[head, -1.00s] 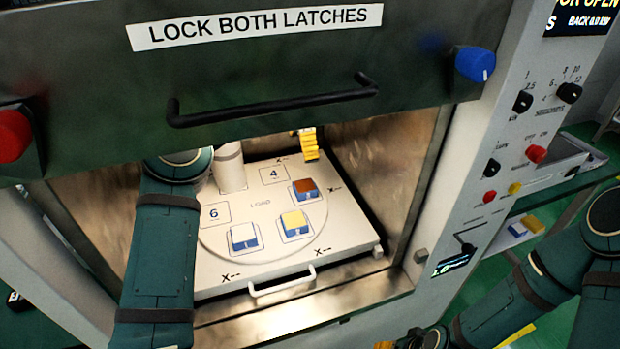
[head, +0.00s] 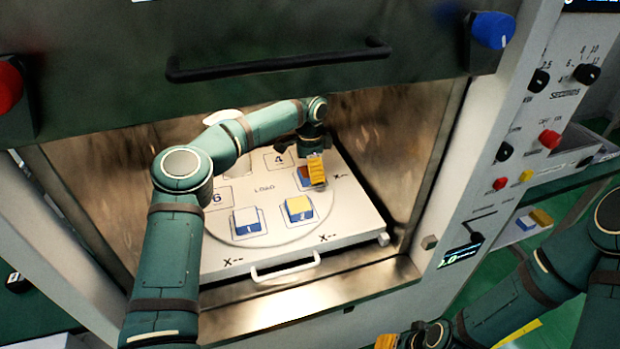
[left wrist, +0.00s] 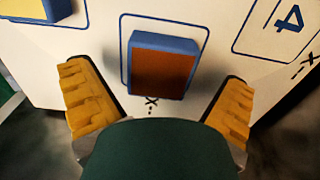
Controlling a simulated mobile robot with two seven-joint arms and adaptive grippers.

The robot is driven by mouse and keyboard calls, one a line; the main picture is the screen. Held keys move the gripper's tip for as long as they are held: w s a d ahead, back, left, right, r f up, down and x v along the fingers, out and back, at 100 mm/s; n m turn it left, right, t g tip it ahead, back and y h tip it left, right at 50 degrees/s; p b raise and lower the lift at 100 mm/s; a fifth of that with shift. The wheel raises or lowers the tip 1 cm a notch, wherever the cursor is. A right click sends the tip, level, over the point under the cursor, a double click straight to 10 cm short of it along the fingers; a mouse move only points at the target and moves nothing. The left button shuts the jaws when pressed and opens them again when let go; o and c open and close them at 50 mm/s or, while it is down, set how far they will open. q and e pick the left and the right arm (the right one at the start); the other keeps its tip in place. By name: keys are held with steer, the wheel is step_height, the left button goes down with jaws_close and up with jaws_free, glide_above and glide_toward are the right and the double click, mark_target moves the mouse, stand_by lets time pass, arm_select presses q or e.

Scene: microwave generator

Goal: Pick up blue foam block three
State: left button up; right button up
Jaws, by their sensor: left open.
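The blue foam block with a brown-red top (head: 303,176) sits on the right side of the white load plate (head: 290,222) inside the chamber; I take it as block three, though its number is hidden. My left gripper (head: 316,170) is over it, partly covering it. In the left wrist view the block (left wrist: 163,65) stands inside its printed square. The open yellow fingers of my left gripper (left wrist: 157,78) are on either side, apart from it. My right gripper (head: 412,340) is cut off at the bottom edge, its jaws unclear.
A white-topped block (head: 247,221) and a yellow-topped block (head: 299,209) stand on the plate nearby. The raised dark door with its handle (head: 280,62) hangs above my left arm. The chamber's right wall (head: 405,140) is close to the plate.

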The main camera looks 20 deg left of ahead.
arm_select(q)
steer(key=shift+f, duration=0.55)
steer(key=c, duration=0.8)
